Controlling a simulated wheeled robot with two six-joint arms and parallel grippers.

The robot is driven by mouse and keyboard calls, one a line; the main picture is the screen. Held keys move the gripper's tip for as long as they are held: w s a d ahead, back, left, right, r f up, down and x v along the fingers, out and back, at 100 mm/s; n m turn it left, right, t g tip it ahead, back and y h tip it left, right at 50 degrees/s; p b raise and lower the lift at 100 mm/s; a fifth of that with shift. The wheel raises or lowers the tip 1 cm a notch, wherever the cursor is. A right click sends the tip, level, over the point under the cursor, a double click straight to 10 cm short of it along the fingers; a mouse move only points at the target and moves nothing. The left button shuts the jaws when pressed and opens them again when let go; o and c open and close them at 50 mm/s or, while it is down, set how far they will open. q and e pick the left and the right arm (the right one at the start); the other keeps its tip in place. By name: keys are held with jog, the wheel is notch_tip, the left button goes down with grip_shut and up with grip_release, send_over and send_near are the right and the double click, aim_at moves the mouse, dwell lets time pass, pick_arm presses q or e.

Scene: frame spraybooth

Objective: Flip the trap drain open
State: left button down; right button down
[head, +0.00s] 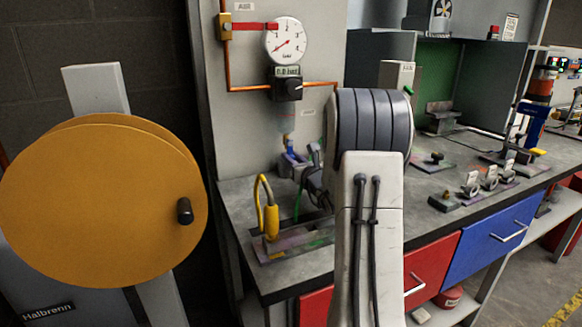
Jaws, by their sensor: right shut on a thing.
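My right arm rises in the middle of the head view and hides much of the bench behind it. My right gripper (303,164) shows just left of that arm, low in front of the grey panel. It is shut at a small fitting with a blue part (289,145), which I take for the trap drain, below the pressure gauge (285,40) and black regulator knob (287,87). The drain is small and partly covered by the jaws, so its lever position cannot be told. My left gripper is not in view.
A large orange disc (95,205) with a black knob stands at the left. A yellow-handled tool (270,218) stands on the bench (250,200) near the right gripper. Copper pipe (228,70) runs up the panel. Several small fixtures sit on the bench at right.

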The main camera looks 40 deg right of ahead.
dwell(0.4)
jog(key=c, duration=0.8)
grip_release()
jog(key=shift+d, duration=0.1)
jog(key=shift+o, duration=0.2)
jog(key=shift+s, duration=0.15)
jog(key=v, duration=1)
jog(key=shift+s+b, duration=0.2)
jog(key=shift+b, duration=0.2)
jog(key=shift+r, duration=0.1)
